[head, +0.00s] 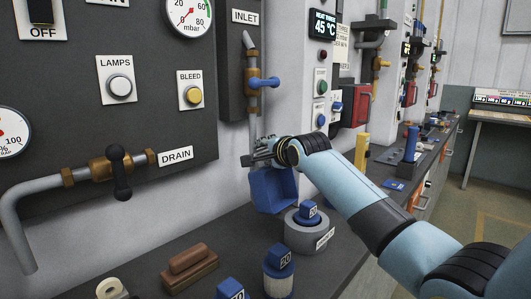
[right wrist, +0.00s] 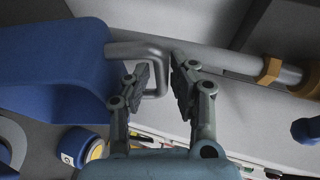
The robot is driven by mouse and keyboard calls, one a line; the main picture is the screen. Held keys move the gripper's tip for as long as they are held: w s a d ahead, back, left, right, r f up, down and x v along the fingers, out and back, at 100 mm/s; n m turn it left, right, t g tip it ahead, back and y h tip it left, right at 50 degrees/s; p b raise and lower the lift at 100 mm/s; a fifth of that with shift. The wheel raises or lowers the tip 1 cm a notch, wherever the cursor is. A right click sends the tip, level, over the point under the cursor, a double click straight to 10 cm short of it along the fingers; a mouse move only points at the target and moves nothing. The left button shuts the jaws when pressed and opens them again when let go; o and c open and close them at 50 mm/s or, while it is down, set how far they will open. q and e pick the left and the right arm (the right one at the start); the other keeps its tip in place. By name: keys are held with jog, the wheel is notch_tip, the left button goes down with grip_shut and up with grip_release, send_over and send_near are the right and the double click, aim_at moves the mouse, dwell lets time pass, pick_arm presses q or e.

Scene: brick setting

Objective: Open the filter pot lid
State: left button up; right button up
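A blue pot-like body (head: 272,190), which I take for the filter pot or its lid, is at the wall below the inlet pipe. In the right wrist view its blue curved panel (right wrist: 50,75) fills the left side, with a grey bent-bar handle (right wrist: 158,82) at its right edge. I cannot tell lid from pot here. My right gripper (head: 262,153) is at the top of the blue body. In the wrist view the right gripper (right wrist: 161,80) has its fingers apart, one on each side of the handle bar, with a gap showing. My left gripper is not visible.
The inlet pipe (right wrist: 235,58) with a blue-handled valve (head: 263,83) rises close above my right gripper. A grey ring holder (head: 307,236) with a blue-topped piece stands on the bench below. A brown block (head: 189,268) and another blue-topped piece (head: 279,270) are nearby. The drain valve (head: 119,170) is left.

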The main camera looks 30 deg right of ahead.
jog(key=shift+c, duration=0.4)
grip_shut()
jog(key=shift+s+d, duration=0.1)
jog(key=shift+s, duration=0.25)
jog(key=s+p, duration=0.1)
jog(key=s+d+r+t+p, duration=0.1)
jog(key=s, duration=0.1)
jog(key=s+m+t+p, duration=0.1)
jog(key=shift+s+d+r, duration=0.2)
jog(key=shift+s+d, duration=0.1)
